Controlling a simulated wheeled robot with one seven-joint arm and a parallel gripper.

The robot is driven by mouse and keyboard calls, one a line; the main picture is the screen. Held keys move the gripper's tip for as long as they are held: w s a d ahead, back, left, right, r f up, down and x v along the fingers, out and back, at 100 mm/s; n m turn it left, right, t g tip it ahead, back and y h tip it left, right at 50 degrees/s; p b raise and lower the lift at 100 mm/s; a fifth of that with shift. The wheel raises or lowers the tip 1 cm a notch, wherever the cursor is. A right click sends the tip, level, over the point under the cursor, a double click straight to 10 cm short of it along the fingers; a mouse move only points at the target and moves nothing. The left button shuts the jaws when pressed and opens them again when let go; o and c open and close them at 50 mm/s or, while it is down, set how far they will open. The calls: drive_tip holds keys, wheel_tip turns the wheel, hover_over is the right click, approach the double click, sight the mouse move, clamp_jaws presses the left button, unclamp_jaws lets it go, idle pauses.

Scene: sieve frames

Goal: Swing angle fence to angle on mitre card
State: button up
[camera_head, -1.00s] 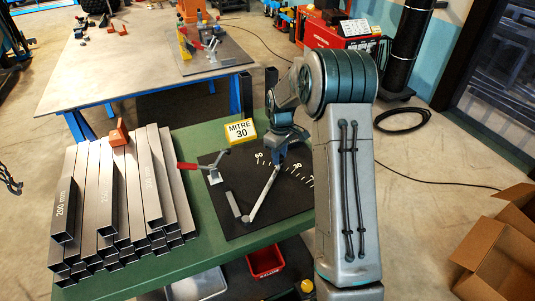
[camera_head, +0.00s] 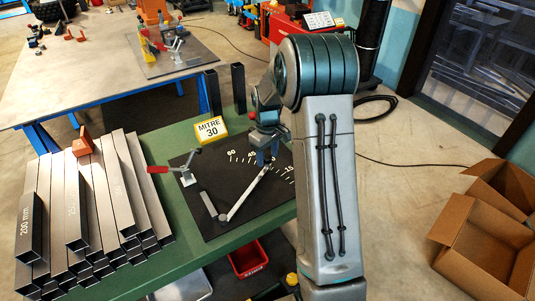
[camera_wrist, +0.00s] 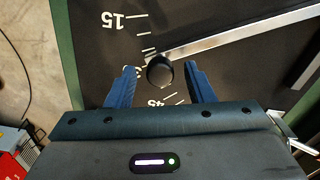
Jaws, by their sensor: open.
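The angle fence (camera_head: 246,195) is a slim silver bar on a black board (camera_head: 205,225), pivoted at its near end. The wrist view shows the bar (camera_wrist: 235,36) ending in a round black knob (camera_wrist: 160,70). My gripper (camera_wrist: 159,78) has its blue fingers apart, one on each side of the knob; I cannot tell whether either touches it. In the head view my gripper (camera_head: 266,158) is low over the fence's far end. The knob sits by the scale between 15 and 45, partly covering a number there. The yellow-edged card (camera_head: 210,129) reads MITRE 30.
A red-handled clamp (camera_head: 172,170) stands on the board's left. Steel tubes (camera_head: 75,215) are stacked on the green bench's left, with an orange block (camera_head: 83,142) on top. A red bin (camera_head: 247,260) is below. Cardboard boxes (camera_head: 485,245) stand on the floor at right.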

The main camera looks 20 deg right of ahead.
wheel_tip(320, 180, up, 14)
idle(0.5)
drive_tip(key=shift+f, duration=0.1)
drive_tip(key=s+a+m+t, duration=0.1)
drive_tip(key=s+a, duration=0.3)
drive_tip(key=s, duration=0.9)
drive_tip(key=s+a+r+m+t, duration=0.1)
drive_tip(key=s+a+m, duration=0.3)
drive_tip(key=s, duration=1)
drive_tip(key=shift+t, duration=0.4)
drive_tip(key=shift+a, duration=0.1)
